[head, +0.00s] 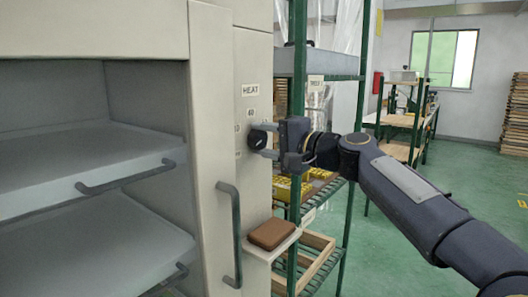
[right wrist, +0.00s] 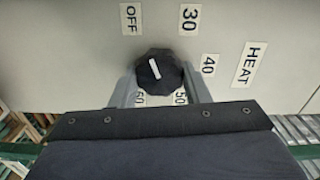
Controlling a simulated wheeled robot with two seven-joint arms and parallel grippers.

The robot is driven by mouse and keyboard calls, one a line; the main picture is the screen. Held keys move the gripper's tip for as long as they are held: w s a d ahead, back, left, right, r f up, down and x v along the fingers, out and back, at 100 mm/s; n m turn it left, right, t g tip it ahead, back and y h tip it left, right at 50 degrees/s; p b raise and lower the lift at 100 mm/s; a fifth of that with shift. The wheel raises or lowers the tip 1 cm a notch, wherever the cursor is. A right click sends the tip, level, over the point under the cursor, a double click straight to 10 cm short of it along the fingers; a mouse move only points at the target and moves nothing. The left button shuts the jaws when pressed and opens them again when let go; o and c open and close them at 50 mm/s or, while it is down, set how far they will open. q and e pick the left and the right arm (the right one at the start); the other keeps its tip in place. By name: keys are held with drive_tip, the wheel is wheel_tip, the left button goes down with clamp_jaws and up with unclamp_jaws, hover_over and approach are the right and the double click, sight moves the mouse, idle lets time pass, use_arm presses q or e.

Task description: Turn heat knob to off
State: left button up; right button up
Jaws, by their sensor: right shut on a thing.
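The black heat knob (head: 259,139) is on the beige panel of the oven-like cabinet, below the HEAT label (head: 250,90). My right gripper (head: 270,141) reaches it from the right and is shut on it. In the right wrist view the knob (right wrist: 160,78) sits between the two grey fingers of my gripper (right wrist: 161,88). Its white pointer mark (right wrist: 154,68) slants up and left, toward the OFF label (right wrist: 130,18). The labels 30 (right wrist: 190,19), 40 (right wrist: 208,65), 50 and 60 stand around it. My left gripper is out of view.
The open cabinet with trays (head: 90,170) and a vertical door handle (head: 230,230) is on the left. A brown block (head: 271,233) lies on a small ledge below the knob. A green rack (head: 349,200) stands close behind my right gripper.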

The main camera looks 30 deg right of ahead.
drive_tip(key=shift+n+b, duration=0.65)
drive_tip(key=shift+n, duration=0.35)
drive_tip(key=o, duration=1)
drive_tip(key=v, duration=0.7)
drive_tip(key=shift+s+d, duration=0.15)
drive_tip(key=shift+s, duration=0.2)
